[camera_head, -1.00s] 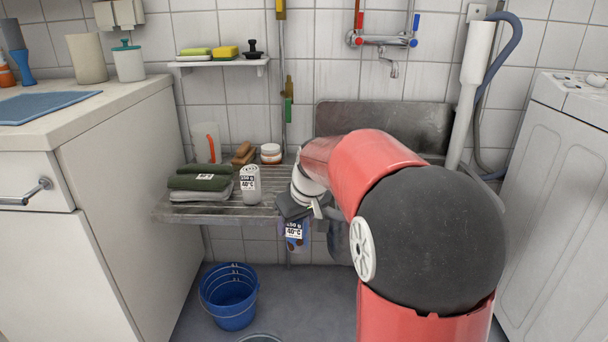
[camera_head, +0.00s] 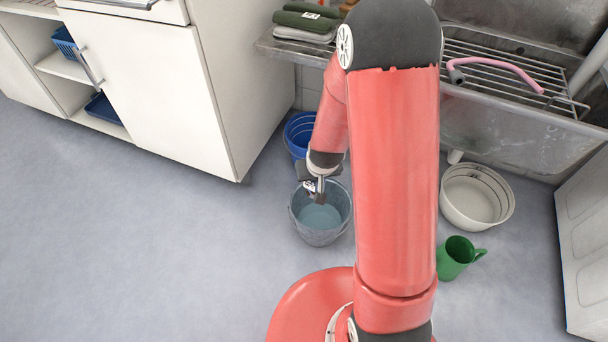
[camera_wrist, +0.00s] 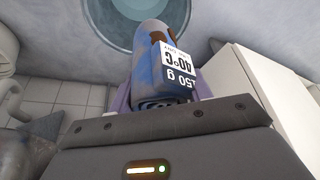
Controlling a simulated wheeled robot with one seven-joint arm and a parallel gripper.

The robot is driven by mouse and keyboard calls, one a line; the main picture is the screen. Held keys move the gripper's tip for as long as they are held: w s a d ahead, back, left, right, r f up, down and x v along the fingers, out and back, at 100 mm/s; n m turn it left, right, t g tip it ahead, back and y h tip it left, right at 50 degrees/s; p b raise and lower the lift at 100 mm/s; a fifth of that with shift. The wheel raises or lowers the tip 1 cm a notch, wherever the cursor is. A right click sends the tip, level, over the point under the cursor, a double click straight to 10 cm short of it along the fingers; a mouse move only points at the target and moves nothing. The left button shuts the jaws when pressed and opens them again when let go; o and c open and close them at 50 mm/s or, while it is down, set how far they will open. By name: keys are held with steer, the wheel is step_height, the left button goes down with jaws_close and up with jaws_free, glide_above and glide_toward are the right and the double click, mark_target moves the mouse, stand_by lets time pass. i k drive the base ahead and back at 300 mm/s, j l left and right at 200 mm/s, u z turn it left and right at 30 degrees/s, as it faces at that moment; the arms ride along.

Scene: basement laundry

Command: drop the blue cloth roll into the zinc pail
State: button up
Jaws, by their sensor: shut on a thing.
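The zinc pail (camera_head: 321,236) stands on the floor, grey with a pale bluish inside, just in front of a blue bucket. My gripper (camera_head: 316,192) is over the pail's back part in the head view, pointing down. In the wrist view it is shut on the blue cloth roll (camera_wrist: 150,75), which carries a white label reading 150 g and 40°C. The roll juts out from the jaws toward the pail, whose round mouth (camera_wrist: 92,22) shows beyond its far end. In the head view the roll is small and mostly hidden by my gripper. How high it hangs is hard to tell.
The blue bucket (camera_head: 294,138) stands close behind the pail, partly hidden by my arm. A white basin (camera_head: 455,215) and a green jug (camera_head: 452,262) are on the floor to the right. A white cabinet (camera_head: 150,85) is at left. Floor left of the pail is clear.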

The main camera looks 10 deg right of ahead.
mark_target(320, 216)
steer(key=l+u, duration=0.2)
steer(key=u, duration=1.9)
steer(key=k+l+u, duration=0.15)
steer(key=k, duration=0.4)
steer(key=k+l+u, duration=0.15)
steer(key=k, duration=0.45)
